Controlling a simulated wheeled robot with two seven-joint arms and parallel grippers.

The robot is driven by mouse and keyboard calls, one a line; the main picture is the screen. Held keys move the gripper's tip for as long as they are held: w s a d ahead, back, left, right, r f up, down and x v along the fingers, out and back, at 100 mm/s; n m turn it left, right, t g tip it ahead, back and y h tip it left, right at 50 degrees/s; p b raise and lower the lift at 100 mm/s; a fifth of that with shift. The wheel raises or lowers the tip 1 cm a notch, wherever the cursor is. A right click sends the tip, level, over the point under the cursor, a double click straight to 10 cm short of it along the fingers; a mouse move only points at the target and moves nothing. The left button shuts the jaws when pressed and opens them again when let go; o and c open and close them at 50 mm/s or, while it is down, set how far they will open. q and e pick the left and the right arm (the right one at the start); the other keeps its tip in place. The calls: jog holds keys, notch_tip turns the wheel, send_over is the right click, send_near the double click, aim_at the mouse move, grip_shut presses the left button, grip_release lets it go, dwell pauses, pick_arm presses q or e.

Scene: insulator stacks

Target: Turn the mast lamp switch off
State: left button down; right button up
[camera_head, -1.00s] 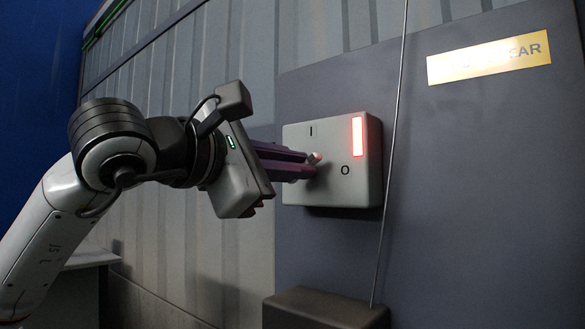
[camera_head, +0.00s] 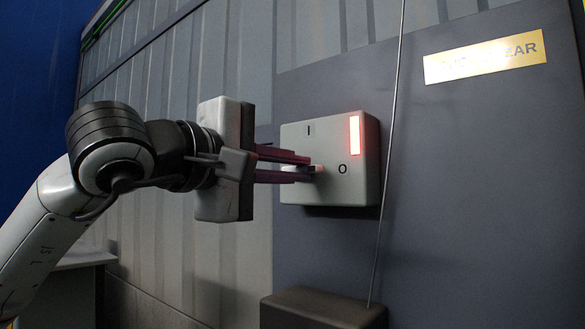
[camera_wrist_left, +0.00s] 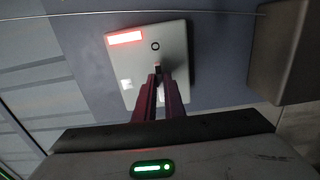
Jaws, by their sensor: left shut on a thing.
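The switch box (camera_head: 295,190) is pale grey and mounted on a dark panel. It bears an "I" mark at the top, an "O" mark at the right and a lit red lamp strip (camera_head: 354,135). My left gripper (camera_head: 308,168) is at the box face, its purple fingers shut on the small switch lever (camera_head: 320,168). The lever's light tip shows between the fingertips and points right, towards the "O"; the fingers hide most of it. In the left wrist view the fingers (camera_wrist_left: 160,82) reach the box just below the "O", and the lamp strip (camera_wrist_left: 125,38) glows red.
A thin rod (camera_head: 391,140) runs upright just right of the box, up from a dark block (camera_head: 322,309) below. A yellow sign (camera_head: 485,58) is on the panel at upper right. Corrugated wall (camera_head: 170,100) stands behind my left arm.

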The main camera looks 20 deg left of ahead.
pick_arm(q)
jog(key=shift+d, duration=0.1)
dwell(0.3)
jog(key=c, duration=1.8)
grip_release()
jog(key=shift+c, duration=0.2)
jog(key=b+v, duration=0.1)
jog(key=v, duration=0.9)
jog(key=shift+s, duration=0.2)
